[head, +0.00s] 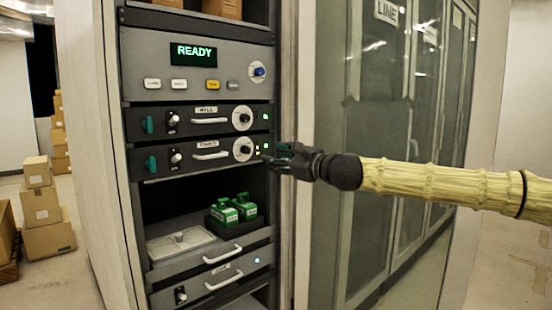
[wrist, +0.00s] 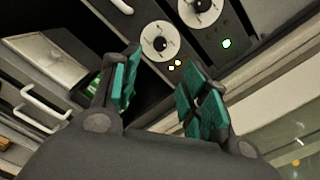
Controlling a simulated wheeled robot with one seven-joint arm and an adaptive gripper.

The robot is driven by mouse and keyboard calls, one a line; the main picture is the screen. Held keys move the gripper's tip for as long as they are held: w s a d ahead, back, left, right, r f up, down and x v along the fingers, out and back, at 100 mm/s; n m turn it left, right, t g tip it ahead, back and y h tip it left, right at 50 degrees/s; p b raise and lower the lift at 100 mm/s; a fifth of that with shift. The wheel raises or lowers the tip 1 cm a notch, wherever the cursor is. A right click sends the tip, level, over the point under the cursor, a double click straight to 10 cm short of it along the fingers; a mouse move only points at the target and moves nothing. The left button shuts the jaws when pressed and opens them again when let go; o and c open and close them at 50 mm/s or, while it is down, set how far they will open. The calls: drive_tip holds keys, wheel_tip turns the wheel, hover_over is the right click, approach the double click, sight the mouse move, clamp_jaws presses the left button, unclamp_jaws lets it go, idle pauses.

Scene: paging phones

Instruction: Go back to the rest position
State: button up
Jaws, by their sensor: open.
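My gripper (head: 277,158) is at the right side of the rack in the head view, in front of the lower of two dark panels with white dials. In the wrist view my gripper (wrist: 158,85) shows two teal-padded fingers spread apart with nothing between them. Beyond the fingers are the upper-panel and lower-panel dials and lit indicators (wrist: 178,63). My arm reaches in from the right in the head view. I cannot tell whether the fingertips touch the panel.
The rack (head: 200,87) has a READY display (head: 193,54) and buttons. Below, an open drawer (head: 215,262) holds green items (head: 233,209) and a pale tray (head: 180,243). Glass-fronted cabinets (head: 390,120) stand behind my arm. Cardboard boxes (head: 47,225) are stacked at left.

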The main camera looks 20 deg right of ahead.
idle(0.3)
drive_tip(key=a+f+n+g+p, duration=0.1)
drive_tip(key=a+f+n+g, duration=0.15)
drive_tip(key=a+f, duration=0.6)
drive_tip(key=a+f+n+g+p, duration=0.2)
drive_tip(key=a+f+n, duration=0.1)
drive_tip(key=f, duration=1.1)
drive_tip(key=s+a+f+n+g+h+p, duration=0.1)
drive_tip(key=s+a+f+n, duration=0.1)
drive_tip(key=s+f, duration=0.35)
drive_tip(key=s+a+f+n+g, duration=0.2)
drive_tip(key=f, duration=0.7)
drive_tip(key=s+a+f+n+g+h+p, duration=0.1)
drive_tip(key=s+a+f+n, duration=0.1)
drive_tip(key=s+f, duration=0.35)
drive_tip(key=s+f+n+g+h+p, duration=0.25)
drive_tip(key=s+f+n+g, duration=0.2)
drive_tip(key=s+f, duration=1.15)
drive_tip(key=s+d+f+n+g+h+p, duration=0.1)
drive_tip(key=s+d+n, duration=0.3)
drive_tip(key=s, duration=0.7)
drive_tip(key=s+d+f+n+g+h+p, duration=0.1)
drive_tip(key=s+d+f+n, duration=0.3)
drive_tip(key=s, duration=0.8)
drive_tip(key=shift+f+n+g+p, duration=0.3)
drive_tip(key=shift+n+g+p, duration=0.3)
drive_tip(key=shift+g+p, duration=0.25)
drive_tip(key=shift+s, duration=0.1)
